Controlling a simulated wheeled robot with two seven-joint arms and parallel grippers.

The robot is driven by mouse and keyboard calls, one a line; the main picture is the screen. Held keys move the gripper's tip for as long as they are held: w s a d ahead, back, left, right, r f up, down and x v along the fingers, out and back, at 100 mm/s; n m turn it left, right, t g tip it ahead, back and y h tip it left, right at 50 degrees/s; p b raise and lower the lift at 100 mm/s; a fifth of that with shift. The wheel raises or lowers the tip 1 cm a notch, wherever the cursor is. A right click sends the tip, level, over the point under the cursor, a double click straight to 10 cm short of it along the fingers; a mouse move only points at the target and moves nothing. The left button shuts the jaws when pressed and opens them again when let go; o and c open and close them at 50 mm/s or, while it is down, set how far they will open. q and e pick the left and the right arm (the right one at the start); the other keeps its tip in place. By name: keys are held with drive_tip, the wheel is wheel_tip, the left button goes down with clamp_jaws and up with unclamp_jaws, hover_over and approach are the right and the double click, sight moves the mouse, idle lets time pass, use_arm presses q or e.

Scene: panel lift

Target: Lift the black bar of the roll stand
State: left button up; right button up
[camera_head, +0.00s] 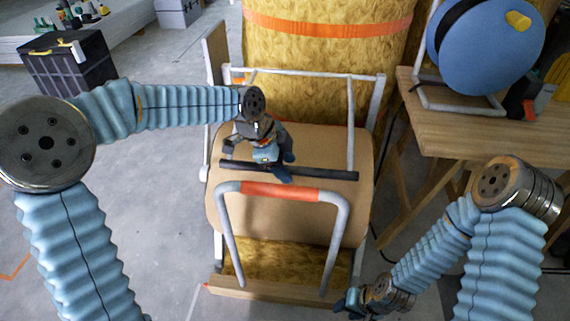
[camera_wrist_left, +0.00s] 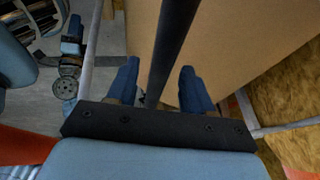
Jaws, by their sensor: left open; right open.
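The black bar (camera_head: 325,174) of the roll stand (camera_head: 352,125) runs crosswise in front of a tan panel (camera_head: 365,195). My left gripper (camera_head: 282,163) is open at the middle of the bar. In the left wrist view the bar (camera_wrist_left: 168,45) passes between the two spread blue fingers of my left gripper (camera_wrist_left: 160,85), with gaps visible on both sides. Part of the bar is hidden behind the gripper. My right gripper (camera_head: 347,304) is open and empty, low beside the stand's near right leg, apart from the bar.
A grey hoop handle with an orange grip (camera_head: 280,191) stands nearer than the bar. A large yellow roll with an orange band (camera_head: 325,27) is behind. A wooden table (camera_head: 460,125) with a blue reel (camera_head: 485,45) stands right.

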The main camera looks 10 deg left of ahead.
use_arm(q)
clamp_jaws()
drive_tip(key=shift+r, duration=0.1)
